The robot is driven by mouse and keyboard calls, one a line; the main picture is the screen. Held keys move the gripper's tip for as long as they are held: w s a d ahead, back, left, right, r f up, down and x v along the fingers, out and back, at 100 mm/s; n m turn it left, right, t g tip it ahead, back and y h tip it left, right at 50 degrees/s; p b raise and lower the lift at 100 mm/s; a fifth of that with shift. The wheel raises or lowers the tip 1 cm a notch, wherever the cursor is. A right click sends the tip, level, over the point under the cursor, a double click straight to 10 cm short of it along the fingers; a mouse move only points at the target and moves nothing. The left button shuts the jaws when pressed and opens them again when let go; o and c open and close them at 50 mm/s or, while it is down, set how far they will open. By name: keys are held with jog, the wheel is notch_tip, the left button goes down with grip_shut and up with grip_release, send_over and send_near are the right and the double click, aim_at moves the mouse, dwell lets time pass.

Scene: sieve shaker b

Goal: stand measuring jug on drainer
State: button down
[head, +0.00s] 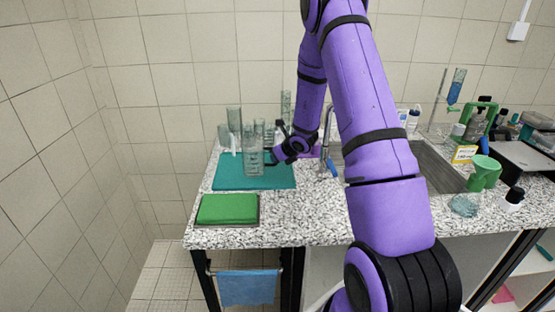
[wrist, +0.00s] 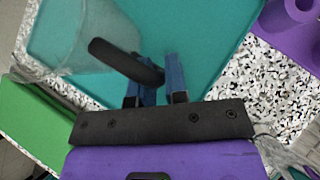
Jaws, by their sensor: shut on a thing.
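The measuring jug is clear with a black handle. In the wrist view the jug (wrist: 85,45) is at upper left, over the teal mat, its handle running between the blue fingertips of my gripper (wrist: 153,85). In the head view my gripper (head: 278,152) is at the right of the jug (head: 252,160), shut on its handle. The teal mat (head: 225,182), which looks like the drainer, lies flat on the speckled counter. The jug appears upright over the mat; I cannot tell whether its base touches it.
Several tall clear glass vessels (head: 234,117) stand close behind the jug. A green pad (head: 228,208) lies in front of the mat. A tap (head: 327,150) and sink (head: 432,168) are to the right. The mat's front left part is clear.

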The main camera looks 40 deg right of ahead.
jog(key=shift+f, duration=0.35)
jog(key=c, duration=1.1)
grip_release()
jog(key=shift+c, duration=0.2)
